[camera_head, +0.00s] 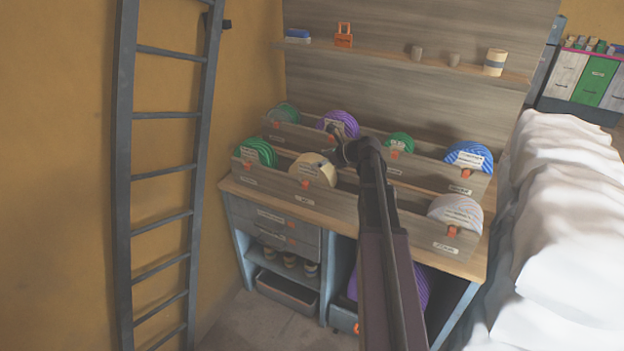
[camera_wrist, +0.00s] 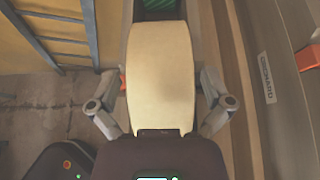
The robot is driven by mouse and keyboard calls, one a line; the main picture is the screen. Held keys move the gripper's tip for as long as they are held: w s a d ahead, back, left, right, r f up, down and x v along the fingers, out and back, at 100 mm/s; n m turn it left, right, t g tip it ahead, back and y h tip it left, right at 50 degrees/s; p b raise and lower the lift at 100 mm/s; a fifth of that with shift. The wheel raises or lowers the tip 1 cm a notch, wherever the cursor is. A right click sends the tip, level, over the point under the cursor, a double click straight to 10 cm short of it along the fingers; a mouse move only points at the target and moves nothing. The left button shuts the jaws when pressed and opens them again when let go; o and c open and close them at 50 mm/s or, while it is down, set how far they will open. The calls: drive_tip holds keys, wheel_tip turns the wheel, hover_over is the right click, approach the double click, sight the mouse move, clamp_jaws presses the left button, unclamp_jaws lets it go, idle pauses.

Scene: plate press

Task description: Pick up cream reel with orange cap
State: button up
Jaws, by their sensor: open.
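The cream reel (camera_head: 317,171) stands on edge in the front wooden trough, with a pale label. Its orange cap (camera_head: 305,184) shows low at its front. In the wrist view the cream reel (camera_wrist: 160,65) fills the middle and the orange cap (camera_wrist: 122,82) peeks out at its left. My gripper (camera_wrist: 160,92) is open, with one finger on each side of the reel. I cannot tell whether the fingers touch it. In the head view my gripper (camera_head: 333,152) is at the reel's upper right, partly hidden by my arm.
A green reel (camera_head: 260,151) stands left in the same trough and a white reel (camera_head: 456,208) at its right end. Purple (camera_head: 341,122), green and blue reels stand in the back trough. A shelf (camera_head: 400,59) runs above. A ladder (camera_head: 165,115) stands at left.

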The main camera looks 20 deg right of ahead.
drive_tip(key=shift+b+x, duration=0.7)
drive_tip(key=shift+x, duration=1.4)
drive_tip(key=shift+r, duration=0.2)
drive_tip(key=shift+a, duration=0.1)
drive_tip(key=c, duration=1)
